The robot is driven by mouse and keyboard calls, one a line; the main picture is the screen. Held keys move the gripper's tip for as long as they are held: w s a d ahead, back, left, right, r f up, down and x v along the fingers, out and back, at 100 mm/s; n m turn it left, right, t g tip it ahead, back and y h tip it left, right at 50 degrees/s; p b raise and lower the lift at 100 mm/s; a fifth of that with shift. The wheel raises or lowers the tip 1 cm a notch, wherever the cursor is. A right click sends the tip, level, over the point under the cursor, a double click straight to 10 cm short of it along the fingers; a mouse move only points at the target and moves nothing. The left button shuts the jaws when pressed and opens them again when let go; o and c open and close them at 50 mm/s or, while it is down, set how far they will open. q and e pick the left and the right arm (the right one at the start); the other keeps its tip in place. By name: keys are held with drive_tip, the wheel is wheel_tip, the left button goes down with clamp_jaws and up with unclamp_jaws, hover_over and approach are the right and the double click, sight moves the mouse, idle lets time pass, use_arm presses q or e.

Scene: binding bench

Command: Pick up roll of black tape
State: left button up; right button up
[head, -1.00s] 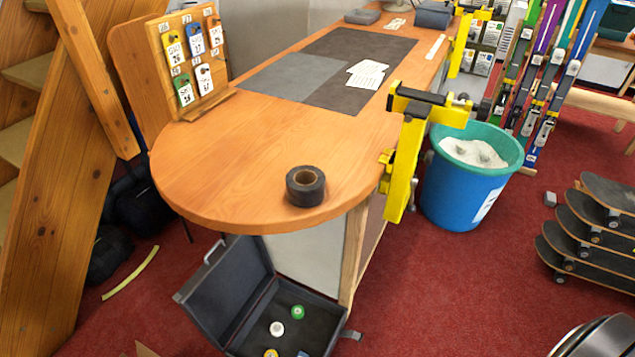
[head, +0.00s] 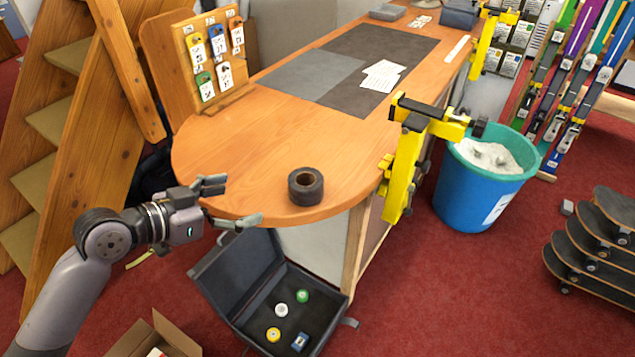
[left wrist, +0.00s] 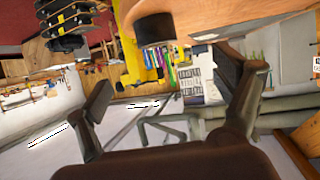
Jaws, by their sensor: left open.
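The roll of black tape (head: 306,186) lies flat on the rounded near end of the wooden bench (head: 240,150), close to its front edge. Its brown core faces up in the head view. My left gripper (head: 240,203) is open and empty at the bench's near left edge, left of the tape and apart from it. In the left wrist view the tape (left wrist: 155,29) shows as a dark shape at the top, on the bench, beyond the open fingers (left wrist: 172,105). My right gripper is not in view.
A yellow clamp (head: 405,165) is fixed to the bench edge right of the tape. A tag board (head: 213,60) stands at the back left. An open black case (head: 240,290) lies below the bench end. A blue bin (head: 480,190) stands at the right. The bench top around the tape is clear.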

use_arm(q)
drive_tip(key=p, duration=0.3)
approach(302, 181)
drive_tip(key=x, duration=0.4)
drive_tip(key=shift+w+d+f, duration=0.15)
drive_tip(key=shift+w+f, duration=0.15)
drive_tip(key=shift+w+d+f, duration=0.2)
drive_tip(key=shift+w+d, duration=0.05)
drive_tip(key=shift+d, duration=0.1)
drive_tip(key=shift+w+d+p, duration=0.2)
drive_tip(key=shift+d+p, duration=0.05)
drive_tip(key=shift+p, duration=0.2)
drive_tip(key=p+x, duration=0.1)
drive_tip(key=x, duration=0.2)
drive_tip(key=shift+d, duration=0.25)
drive_tip(key=shift+w+d+f, duration=0.35)
drive_tip(key=shift+c, duration=0.3)
